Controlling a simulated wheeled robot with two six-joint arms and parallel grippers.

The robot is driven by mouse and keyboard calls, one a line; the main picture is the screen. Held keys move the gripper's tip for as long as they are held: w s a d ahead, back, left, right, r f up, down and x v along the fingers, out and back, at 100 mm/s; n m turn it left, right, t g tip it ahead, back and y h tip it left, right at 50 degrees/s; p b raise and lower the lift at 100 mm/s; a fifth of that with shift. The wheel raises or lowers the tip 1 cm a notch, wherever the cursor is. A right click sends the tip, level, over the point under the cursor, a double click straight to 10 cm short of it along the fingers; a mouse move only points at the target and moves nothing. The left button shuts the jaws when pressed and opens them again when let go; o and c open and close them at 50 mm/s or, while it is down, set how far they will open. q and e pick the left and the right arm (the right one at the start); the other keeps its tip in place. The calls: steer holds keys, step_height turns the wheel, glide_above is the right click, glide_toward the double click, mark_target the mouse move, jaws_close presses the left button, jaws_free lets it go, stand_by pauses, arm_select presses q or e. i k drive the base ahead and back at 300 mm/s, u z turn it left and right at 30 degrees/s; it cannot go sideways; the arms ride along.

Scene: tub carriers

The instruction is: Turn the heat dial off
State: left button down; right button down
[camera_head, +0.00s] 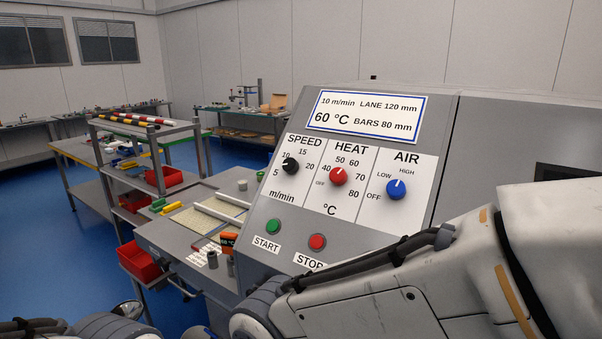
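The red heat dial (338,176) is on the sloped front of a grey control panel, under the word HEAT. Its scale runs from OFF at the left over 40, 50, 60 and 70 to 80. Its small white mark points upward, roughly towards 50 to 60; the exact reading is too small to tell. Nothing touches the dial. My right arm crosses the lower right in front of the panel, below the dials. Part of my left arm shows at the bottom left. Neither gripper is in view.
The black speed dial (290,166) is left of the heat dial, the blue air dial (396,189) right. Below are a green start button (273,227) and a red stop button (317,242). A display plate (367,115) is above. A workbench with red bins (141,262) stands left.

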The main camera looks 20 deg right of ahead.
mark_target(337, 176)
steer(key=u, duration=0.95)
steer(key=i, duration=0.7)
steer(key=z, duration=1.55)
